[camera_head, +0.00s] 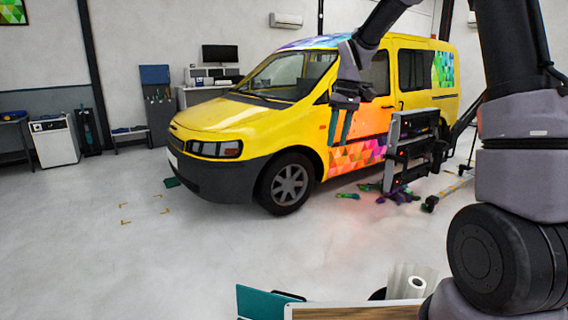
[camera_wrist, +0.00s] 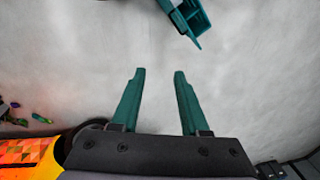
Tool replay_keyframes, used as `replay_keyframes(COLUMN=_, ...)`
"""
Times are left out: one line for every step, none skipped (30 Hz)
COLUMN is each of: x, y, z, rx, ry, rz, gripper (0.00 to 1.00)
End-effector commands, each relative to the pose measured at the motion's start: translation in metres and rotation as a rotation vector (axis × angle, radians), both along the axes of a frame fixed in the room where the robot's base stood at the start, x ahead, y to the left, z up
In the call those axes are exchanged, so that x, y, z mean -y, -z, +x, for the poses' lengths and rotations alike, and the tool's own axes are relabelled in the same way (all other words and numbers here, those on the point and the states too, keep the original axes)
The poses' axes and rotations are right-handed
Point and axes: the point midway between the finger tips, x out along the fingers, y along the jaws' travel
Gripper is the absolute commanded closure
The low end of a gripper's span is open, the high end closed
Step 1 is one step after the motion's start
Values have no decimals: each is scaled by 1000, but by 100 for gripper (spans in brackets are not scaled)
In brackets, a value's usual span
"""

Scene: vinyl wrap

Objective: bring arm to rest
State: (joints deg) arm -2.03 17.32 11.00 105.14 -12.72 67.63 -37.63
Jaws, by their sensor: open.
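My arm reaches across the upper right of the head view, bent downward. My gripper (camera_head: 339,144) hangs in front of the yellow van's (camera_head: 225,115) front door, its teal fingers pointing down. In the wrist view my gripper (camera_wrist: 158,72) is open, with bare floor between the fingers and nothing held. Whether the fingers touch the van cannot be told; they appear apart from it.
A rack of dark equipment (camera_head: 410,150) stands right of my gripper, with coloured scraps (camera_head: 398,195) on the floor. A teal object (camera_wrist: 190,15) shows ahead of the fingers. A white roll (camera_head: 410,280) sits at the bottom.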

Motion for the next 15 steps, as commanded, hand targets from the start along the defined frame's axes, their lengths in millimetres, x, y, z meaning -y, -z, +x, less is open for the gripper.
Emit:
replay_keyframes(x=7, y=-20, z=-13, rx=34, ry=44, rz=-1, gripper=55)
replay_keyframes(x=11, y=-28, z=-20, rx=50, ry=73, rz=-1, gripper=55)
replay_keyframes(x=16, y=-39, z=-30, rx=72, ry=111, rz=0, gripper=55)
replay_keyframes(x=20, y=-47, z=-37, rx=88, ry=140, rz=2, gripper=55)
replay_keyframes(x=24, y=-55, z=-44, rx=105, ry=166, rz=5, gripper=55)
replay_keyframes(x=29, y=-65, z=-55, rx=127, ry=205, rz=10, gripper=55)
replay_keyframes(x=33, y=-71, z=-63, rx=142, ry=235, rz=14, gripper=55)
replay_keyframes(x=36, y=-78, z=-71, rx=159, ry=263, rz=19, gripper=55)
replay_keyframes(x=41, y=-86, z=-82, rx=182, ry=301, rz=26, gripper=55)
replay_keyframes(x=44, y=-92, z=-91, rx=197, ry=330, rz=33, gripper=55)
replay_keyframes(x=47, y=-97, z=-99, rx=212, ry=359, rz=41, gripper=55)
replay_keyframes(x=52, y=-103, z=-111, rx=233, ry=397, rz=51, gripper=55)
replay_keyframes(x=55, y=-108, z=-119, rx=250, ry=426, rz=60, gripper=55)
replay_keyframes(x=58, y=-112, z=-128, rx=264, ry=454, rz=70, gripper=55)
replay_keyframes(x=62, y=-116, z=-140, rx=285, ry=492, rz=84, gripper=55)
